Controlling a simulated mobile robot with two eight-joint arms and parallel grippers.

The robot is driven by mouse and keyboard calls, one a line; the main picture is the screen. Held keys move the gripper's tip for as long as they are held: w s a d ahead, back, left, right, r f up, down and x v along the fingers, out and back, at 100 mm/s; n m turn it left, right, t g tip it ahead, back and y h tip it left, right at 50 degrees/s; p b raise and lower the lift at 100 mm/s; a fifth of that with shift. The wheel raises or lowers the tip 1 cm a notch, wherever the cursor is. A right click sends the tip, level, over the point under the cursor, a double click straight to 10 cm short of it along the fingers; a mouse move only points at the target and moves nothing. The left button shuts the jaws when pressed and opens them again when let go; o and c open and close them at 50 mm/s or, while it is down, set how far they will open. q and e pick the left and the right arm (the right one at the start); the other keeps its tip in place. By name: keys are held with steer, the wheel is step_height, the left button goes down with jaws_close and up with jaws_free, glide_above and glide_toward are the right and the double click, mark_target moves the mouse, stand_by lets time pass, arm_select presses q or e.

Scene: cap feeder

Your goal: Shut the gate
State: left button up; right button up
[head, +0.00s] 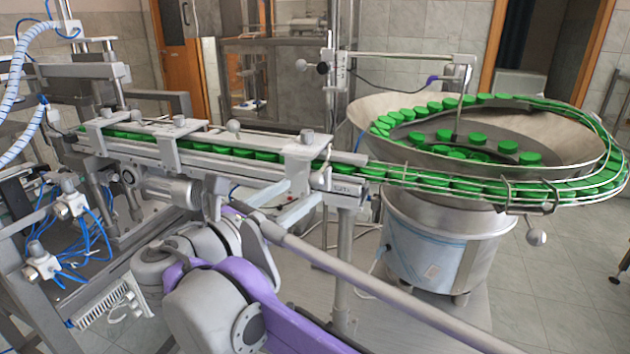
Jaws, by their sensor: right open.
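The cap feeder's rail (250,168) runs from the left to the bowl on the right, with green caps (235,152) lined up in it. Clamp blocks with round knobs (233,126) sit along the rail. I cannot tell which part is the gate, or how it stands. My right arm, grey and purple, rises from the bottom middle. My right gripper (228,200) is open, just in front of and below the rail; its fingertips are partly hidden by my arm, and I see nothing held. Contact with the rail cannot be told. My left gripper is not in view.
The feeder bowl (360,112) stands at the right on a steel drum (425,240). A slim grey bar (375,285) slants across the foreground to the bottom right. Machine frames, blue hoses (95,245) and fittings crowd the left.

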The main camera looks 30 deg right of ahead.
mark_target(311, 184)
steer(key=x, duration=0.7)
jaws_close()
stand_by(1.3)
